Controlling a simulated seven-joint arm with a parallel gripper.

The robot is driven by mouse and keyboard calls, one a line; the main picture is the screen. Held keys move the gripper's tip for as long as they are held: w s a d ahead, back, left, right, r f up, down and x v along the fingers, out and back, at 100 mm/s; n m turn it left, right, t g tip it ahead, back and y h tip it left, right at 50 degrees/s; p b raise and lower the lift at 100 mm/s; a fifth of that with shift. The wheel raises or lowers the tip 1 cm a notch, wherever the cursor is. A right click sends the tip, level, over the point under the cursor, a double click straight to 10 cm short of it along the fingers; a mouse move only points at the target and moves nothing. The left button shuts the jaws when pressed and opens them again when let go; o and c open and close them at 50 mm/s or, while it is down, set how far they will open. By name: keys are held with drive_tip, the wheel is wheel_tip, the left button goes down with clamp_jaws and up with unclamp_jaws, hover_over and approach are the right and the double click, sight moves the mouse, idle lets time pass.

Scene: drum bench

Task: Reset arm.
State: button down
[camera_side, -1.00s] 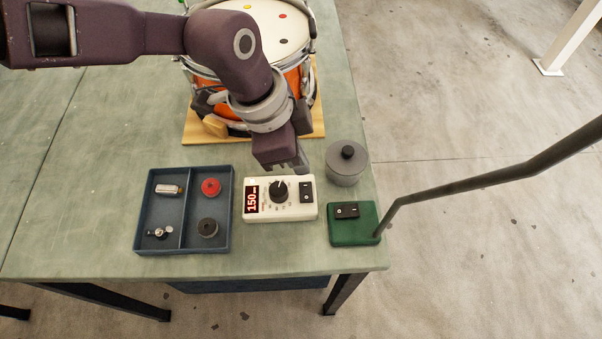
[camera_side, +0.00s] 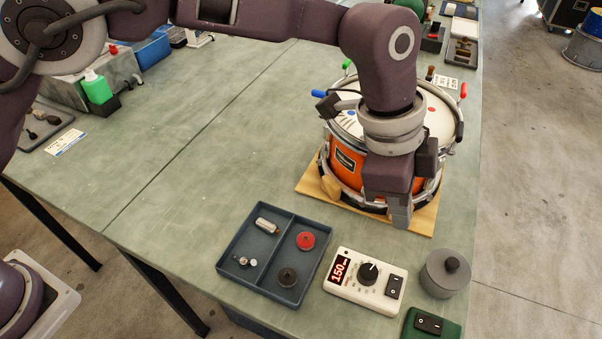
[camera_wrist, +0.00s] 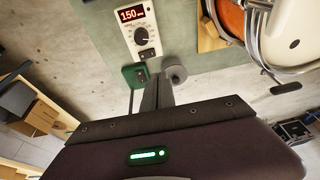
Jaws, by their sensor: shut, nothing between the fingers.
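My gripper (camera_side: 399,214) is shut and empty in the side view. It hangs fingers down in front of the orange drum (camera_side: 347,163), above the front part of the wooden board, and I cannot tell its exact height. In the wrist view my gripper (camera_wrist: 166,88) shows its fingers together with nothing between them. Beyond the fingers are the bench edge and the floor. The arm reaches in from the upper left of the side view.
A white metronome box (camera_side: 352,293) reading 150, a lidded grey pot (camera_side: 445,277) and a green switch block (camera_side: 420,334) stand near the front edge. A blue divided tray (camera_side: 238,284) holds small parts. The bench's middle left is clear.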

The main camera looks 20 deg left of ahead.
drive_tip(key=w+a+r+n+t, duration=0.15)
drive_tip(key=a+r+n, duration=0.25)
drive_tip(key=a+r, duration=0.7)
drive_tip(key=s+a+r+n+t, duration=0.1)
drive_tip(key=s+a+r+n, duration=0.15)
drive_tip(key=a, duration=0.55)
drive_tip(key=s+a+r+n+t, duration=0.1)
drive_tip(key=s+a+r+n, duration=0.15)
drive_tip(key=a, duration=0.55)
drive_tip(key=s+a+f+n+y, duration=0.1)
drive_tip(key=s+a+f+n, duration=0.1)
drive_tip(key=s+a+n, duration=0.2)
drive_tip(key=s+a+f+n+t+y, duration=0.1)
drive_tip(key=s+a+f+n+y, duration=0.1)
drive_tip(key=s+a+n, duration=0.3)
drive_tip(key=s+a+f, duration=0.1)
drive_tip(key=s+a, duration=0.3)
drive_tip(key=s, duration=0.3)
drive_tip(key=shift+s+a, duration=0.25)
drive_tip(key=shift+s, duration=0.15)
drive_tip(key=shift+t, duration=0.25)
